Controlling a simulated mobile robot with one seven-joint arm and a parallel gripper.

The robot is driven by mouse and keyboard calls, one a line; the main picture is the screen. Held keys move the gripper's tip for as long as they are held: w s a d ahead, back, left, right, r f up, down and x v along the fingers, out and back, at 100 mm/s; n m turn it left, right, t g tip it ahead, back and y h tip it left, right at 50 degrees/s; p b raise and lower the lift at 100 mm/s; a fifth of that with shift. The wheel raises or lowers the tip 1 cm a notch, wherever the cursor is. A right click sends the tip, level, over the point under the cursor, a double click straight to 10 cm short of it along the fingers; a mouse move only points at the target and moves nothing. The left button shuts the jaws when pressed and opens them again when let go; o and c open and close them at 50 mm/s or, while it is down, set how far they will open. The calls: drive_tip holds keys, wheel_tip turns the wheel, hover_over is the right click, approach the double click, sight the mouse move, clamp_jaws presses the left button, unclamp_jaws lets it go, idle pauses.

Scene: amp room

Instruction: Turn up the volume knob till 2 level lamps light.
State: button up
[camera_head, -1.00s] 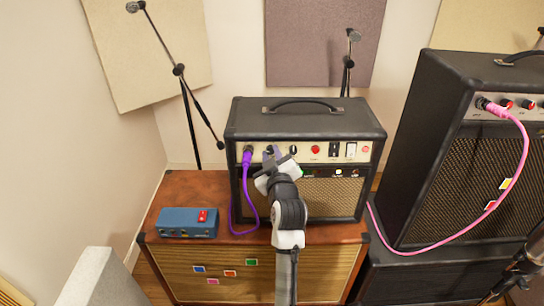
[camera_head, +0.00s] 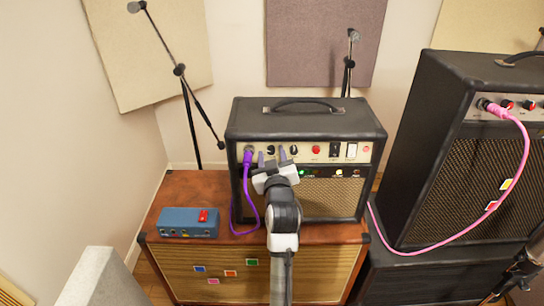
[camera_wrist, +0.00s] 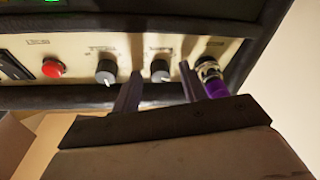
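The black amp (camera_head: 300,117) has a cream control strip. Two dark knobs with pale pointer marks sit beside the purple cable's jack: the nearer knob (camera_head: 270,150) and the farther knob (camera_head: 294,150). In the wrist view, turned over, these are the nearer knob (camera_wrist: 160,70) and farther knob (camera_wrist: 106,71); their labels are too blurred to read. My gripper (camera_head: 272,157) is open. Its fingers stand either side of the nearer knob, seemingly clear of it, in the wrist view (camera_wrist: 158,88). Green light shows on the lower dark strip (camera_head: 308,173); the number of lit lamps is unclear.
The purple plug (camera_wrist: 214,86) is close beside one finger. A red button (camera_head: 316,150) and switches lie to the right. A blue pedal box (camera_head: 187,222) rests on the wooden cabinet (camera_head: 325,233) below. A second amp (camera_head: 430,110) stands at right.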

drive_tip(key=shift+s, duration=0.1)
drive_tip(key=s+d+b, duration=0.1)
drive_tip(key=s+b, duration=0.3)
drive_tip(key=s, duration=0.9)
drive_tip(key=shift+s+d+f+b, duration=0.3)
drive_tip(key=shift+f+b, duration=0.05)
drive_tip(key=shift+f, duration=0.05)
